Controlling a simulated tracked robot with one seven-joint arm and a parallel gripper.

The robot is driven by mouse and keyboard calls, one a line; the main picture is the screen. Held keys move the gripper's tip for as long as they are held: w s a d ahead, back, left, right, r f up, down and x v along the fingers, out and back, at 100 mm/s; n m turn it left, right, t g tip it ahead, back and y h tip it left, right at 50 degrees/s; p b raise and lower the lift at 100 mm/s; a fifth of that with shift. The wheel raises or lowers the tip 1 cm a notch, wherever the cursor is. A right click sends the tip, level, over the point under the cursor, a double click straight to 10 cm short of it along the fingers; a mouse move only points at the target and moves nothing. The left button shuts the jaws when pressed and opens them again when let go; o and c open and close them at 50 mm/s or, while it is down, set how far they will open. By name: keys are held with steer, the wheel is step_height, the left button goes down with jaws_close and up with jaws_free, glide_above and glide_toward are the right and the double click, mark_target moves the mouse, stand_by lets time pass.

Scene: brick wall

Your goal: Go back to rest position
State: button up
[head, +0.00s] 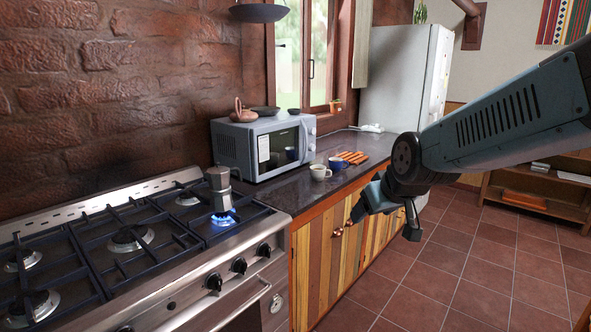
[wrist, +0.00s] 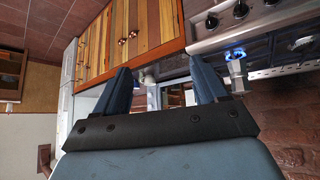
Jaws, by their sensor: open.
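My gripper (head: 384,214) hangs in the air in front of the wooden cabinet doors, right of the counter, in the head view. In the wrist view my gripper (wrist: 163,82) shows its two fingers spread apart, with nothing between them. The arm reaches in from the right edge of the head view. A moka pot (head: 219,188) stands on a lit blue burner of the stove (head: 130,245), well to the left of my gripper. The moka pot also shows in the wrist view (wrist: 236,72).
A white cup (head: 320,172), a blue cup (head: 337,163) and orange items (head: 353,157) sit on the counter near the microwave (head: 262,145). A fridge (head: 398,80) stands behind. A low shelf (head: 540,195) is at right. The tiled floor (head: 470,270) is clear.

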steer(key=s+d+r+m+g+h, duration=0.1)
steer(key=s+d+r+m, duration=0.1)
steer(key=s, duration=0.5)
steer(key=s+d+r+m+g, duration=0.1)
steer(key=s+d+r, duration=0.2)
steer(key=s, duration=0.5)
steer(key=shift+d+m+h, duration=0.4)
steer(key=shift+d, duration=0.45)
